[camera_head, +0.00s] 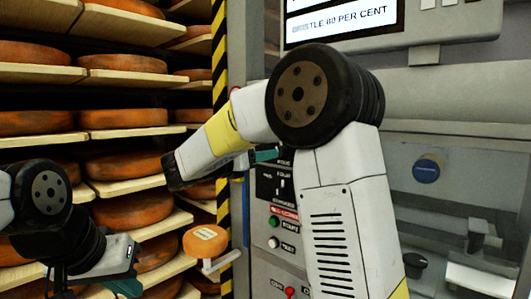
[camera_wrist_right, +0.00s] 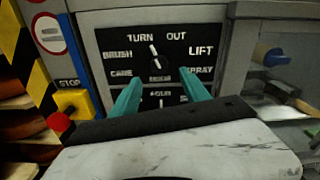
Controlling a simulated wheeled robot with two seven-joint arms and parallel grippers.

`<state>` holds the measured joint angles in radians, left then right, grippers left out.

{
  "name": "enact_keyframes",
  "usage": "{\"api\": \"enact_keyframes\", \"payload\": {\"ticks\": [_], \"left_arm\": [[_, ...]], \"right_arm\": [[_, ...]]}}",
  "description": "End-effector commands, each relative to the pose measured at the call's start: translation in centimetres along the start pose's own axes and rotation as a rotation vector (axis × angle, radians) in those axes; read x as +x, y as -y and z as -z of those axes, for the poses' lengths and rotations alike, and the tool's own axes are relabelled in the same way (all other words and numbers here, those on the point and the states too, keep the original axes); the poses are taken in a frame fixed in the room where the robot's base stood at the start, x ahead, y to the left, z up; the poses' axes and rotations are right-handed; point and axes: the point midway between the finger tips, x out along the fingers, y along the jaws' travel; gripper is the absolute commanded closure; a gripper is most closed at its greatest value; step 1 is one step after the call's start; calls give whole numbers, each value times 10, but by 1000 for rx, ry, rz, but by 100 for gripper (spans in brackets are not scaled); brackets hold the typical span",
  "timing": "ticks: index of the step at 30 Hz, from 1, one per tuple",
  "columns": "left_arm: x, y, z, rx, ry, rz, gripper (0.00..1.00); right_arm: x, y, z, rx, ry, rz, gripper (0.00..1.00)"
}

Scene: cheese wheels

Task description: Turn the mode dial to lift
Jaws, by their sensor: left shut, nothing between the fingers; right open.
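The mode dial (camera_wrist_right: 154,56) is a dark knob with a white pointer on a black panel in the right wrist view. Labels TURN, OUT, LIFT, SPRAY and BRUSH stand around it. The pointer tilts slightly up-left, toward TURN. The LIFT label (camera_wrist_right: 201,51) is at its upper right. My right gripper (camera_wrist_right: 161,90) is open, its teal fingers apart on either side below the dial; I cannot tell if they touch the panel. In the head view my right arm hides the dial, and one teal finger shows. My left gripper (camera_head: 126,287) is shut and empty at the lower left.
A second black panel (camera_wrist_right: 161,97) sits below the dial. A red stop button (camera_wrist_right: 59,121) on a yellow box is at the left. Shelves of orange cheese wheels (camera_head: 125,165) fill the left. A striped post (camera_head: 220,60) stands beside the control cabinet. A screen (camera_head: 340,18) is above.

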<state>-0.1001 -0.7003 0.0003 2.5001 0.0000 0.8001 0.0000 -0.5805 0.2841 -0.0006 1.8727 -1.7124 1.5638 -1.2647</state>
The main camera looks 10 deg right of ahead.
Motion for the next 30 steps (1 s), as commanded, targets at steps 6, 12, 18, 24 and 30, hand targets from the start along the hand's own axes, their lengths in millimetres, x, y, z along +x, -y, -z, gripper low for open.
{"api": "enact_keyframes", "payload": {"ticks": [6, 12, 18, 24, 30], "left_arm": [[0, 0, 0, 0, 0, 0, 100], [0, 0, 0, 0, 0, 0, 100], [0, 0, 0, 0, 0, 0, 100], [0, 0, 0, 0, 0, 0, 100], [0, 0, 0, 0, 0, 0, 100]], "right_arm": [[26, -1, -3, -12, 15, 4, 46], [58, -2, -3, -10, 13, 3, 46], [74, -2, -3, -11, 13, 1, 46], [76, -2, -3, -10, 13, -1, 46], [76, -2, -3, -10, 13, -1, 70]]}}
